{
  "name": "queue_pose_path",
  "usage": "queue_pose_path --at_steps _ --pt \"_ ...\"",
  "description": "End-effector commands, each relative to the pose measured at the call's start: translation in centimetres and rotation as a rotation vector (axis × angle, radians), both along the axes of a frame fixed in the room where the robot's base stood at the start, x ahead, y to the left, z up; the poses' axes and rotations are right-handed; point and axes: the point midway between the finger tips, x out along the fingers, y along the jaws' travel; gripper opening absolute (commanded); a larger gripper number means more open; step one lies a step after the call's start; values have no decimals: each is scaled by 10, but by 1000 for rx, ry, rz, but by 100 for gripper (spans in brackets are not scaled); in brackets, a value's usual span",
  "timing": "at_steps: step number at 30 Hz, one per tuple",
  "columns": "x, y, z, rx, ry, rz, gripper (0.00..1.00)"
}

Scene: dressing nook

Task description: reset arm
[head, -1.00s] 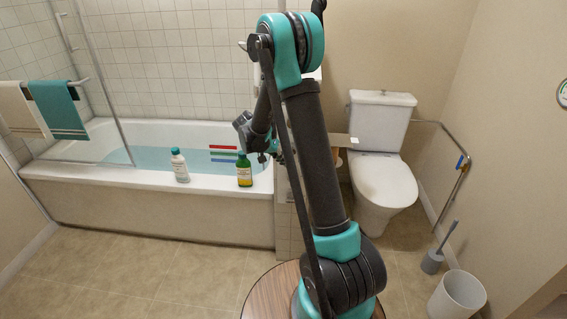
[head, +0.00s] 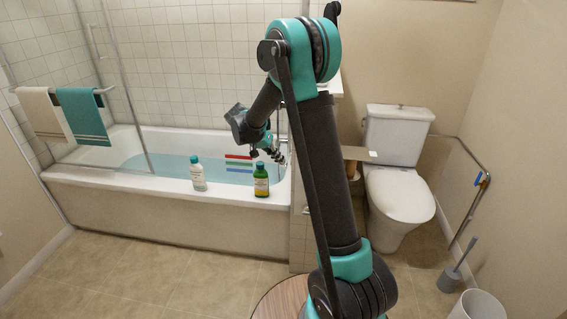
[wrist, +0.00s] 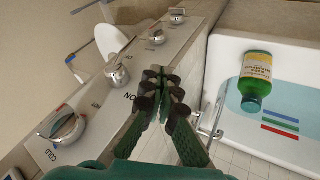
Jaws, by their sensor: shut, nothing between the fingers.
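My gripper (head: 270,154) hangs beside the bath's right end in the head view, partly small and dark there. In the wrist view my gripper (wrist: 162,84) has its dark fingertips together with nothing between them. My upper arm stands large in the middle of the head view, and the forearm reaches down to the left behind it. A green bottle with a yellow label (head: 261,180) stands on the bath's front rim, below the gripper in the picture. It also shows in the wrist view (wrist: 257,80), apart from the fingers.
A white bottle (head: 198,175) stands on the bathtub (head: 110,176) rim. In the wrist view a ledge (wrist: 95,112) with several metal knobs lies left of the fingers. The toilet (head: 398,200) and a bin (head: 477,306) are at right. Floor (head: 150,268) before the bath is clear.

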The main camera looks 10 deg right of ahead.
Motion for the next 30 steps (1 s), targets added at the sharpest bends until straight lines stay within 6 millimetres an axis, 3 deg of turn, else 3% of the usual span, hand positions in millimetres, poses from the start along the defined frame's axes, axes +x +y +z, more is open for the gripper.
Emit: queue_pose_path --at_steps 5,8,18,30 --pt "-16 -7 7 29 16 30 0" --pt "-40 -18 12 76 37 80 0" --pt "-149 -48 13 262 70 314 0" --pt "-276 -51 -14 414 -4 582 0"
